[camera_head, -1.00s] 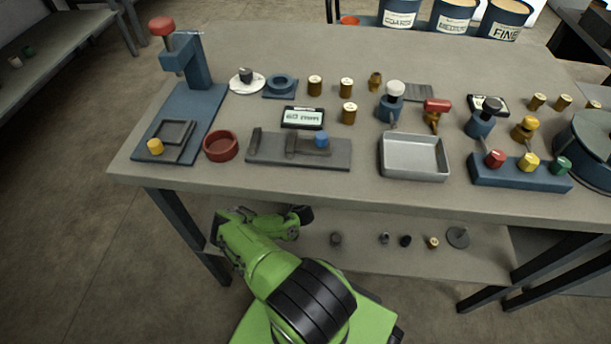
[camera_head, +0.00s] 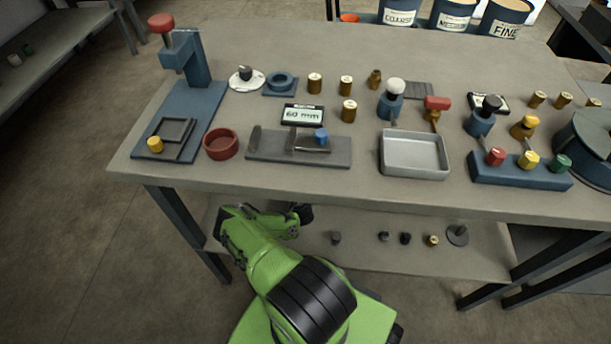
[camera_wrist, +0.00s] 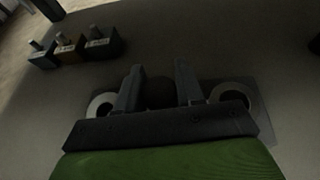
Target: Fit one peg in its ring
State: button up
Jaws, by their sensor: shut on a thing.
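My gripper (camera_wrist: 158,80) shows in the wrist view with its two fingers on either side of a dark rounded thing (camera_wrist: 160,94), and it is shut on it. The lower part of this thing is hidden behind my gripper's body, and I cannot tell whether it is a peg. A pale ring (camera_wrist: 101,102) lies left of the fingers and another pale ring (camera_wrist: 236,91) lies right of them, both on a dark flat plate (camera_wrist: 268,101). In the head view my arm reaches below the worktable's front edge, and the fingertips are hidden there.
In the wrist view several labelled blocks (camera_wrist: 70,48) with upright stubs stand at upper left. In the head view the worktable (camera_head: 300,188) overhangs my arm. Small parts, including a dark cylinder (camera_head: 336,238) and a brass one (camera_head: 433,241), stand on the lower shelf (camera_head: 350,262).

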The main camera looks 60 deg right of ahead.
jog(key=shift+f, duration=0.4)
dwell(0.8)
jog(key=o, duration=1.1)
